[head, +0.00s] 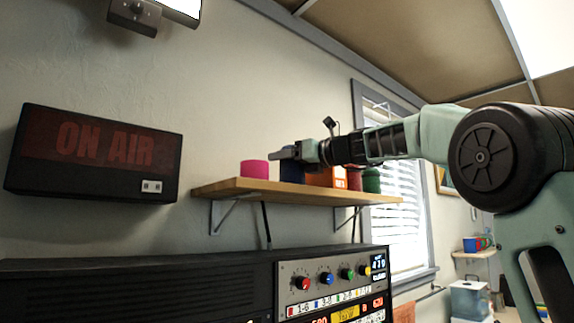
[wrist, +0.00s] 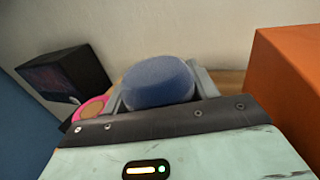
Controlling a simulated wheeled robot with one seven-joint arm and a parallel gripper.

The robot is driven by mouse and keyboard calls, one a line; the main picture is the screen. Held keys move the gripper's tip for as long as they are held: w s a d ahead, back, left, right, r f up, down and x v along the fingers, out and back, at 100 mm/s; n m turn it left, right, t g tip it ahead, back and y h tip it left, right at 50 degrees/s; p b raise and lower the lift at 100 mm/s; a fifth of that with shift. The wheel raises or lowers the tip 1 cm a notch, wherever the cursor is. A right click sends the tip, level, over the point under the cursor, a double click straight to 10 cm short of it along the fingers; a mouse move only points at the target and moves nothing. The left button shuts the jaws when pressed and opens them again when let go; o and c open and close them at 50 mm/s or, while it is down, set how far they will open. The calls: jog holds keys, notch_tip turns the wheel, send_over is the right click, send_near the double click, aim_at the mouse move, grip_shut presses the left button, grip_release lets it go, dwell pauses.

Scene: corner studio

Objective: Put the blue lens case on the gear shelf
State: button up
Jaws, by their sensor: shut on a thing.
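The blue lens case (wrist: 158,83) sits between the fingers of my gripper (wrist: 160,88) in the wrist view. In the head view the blue case (head: 292,170) is partly covered by my gripper (head: 283,155), which is at the wooden gear shelf (head: 240,187). The case is at or just above the shelf top; I cannot tell whether it touches. The gripper is shut on the case. The shelf board also shows behind the case in the wrist view (wrist: 232,80).
A pink round case (head: 255,169) stands left of the blue one. An orange box (head: 322,178), a dark red item (head: 354,180) and a green one (head: 371,181) stand to its right. An ON AIR sign (head: 100,150) hangs at left. A rack of equipment (head: 140,290) stands below the shelf.

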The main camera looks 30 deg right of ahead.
jog(key=shift+f, duration=0.15)
jog(key=o, duration=1.2)
jog(key=b+v, duration=0.3)
jog(key=v, duration=0.9)
